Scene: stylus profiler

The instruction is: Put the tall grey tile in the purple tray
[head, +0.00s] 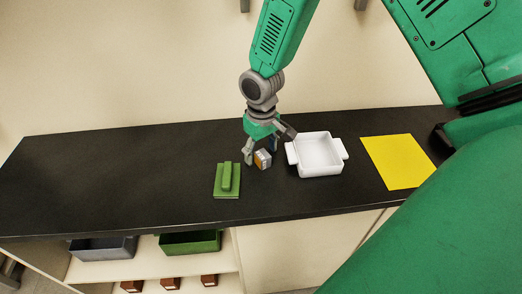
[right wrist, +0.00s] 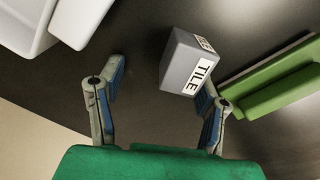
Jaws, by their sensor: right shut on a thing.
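A grey block with a white label reading TILE (right wrist: 190,62) is at the fingertips of my right gripper (right wrist: 163,78), against the finger on the right; contact with the other finger is not clear. I see no purple tray; a white tray with two handles (head: 343,150) stands empty right of the gripper. My left gripper is not in view.
A green block with a raised bar (head: 227,193) lies just left of the tile. A yellow sheet (head: 398,162) lies right of the white tray. Below the counter (head: 100,180) are a grey bin (head: 102,250) and a green bin (head: 190,244). The counter's left part is clear.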

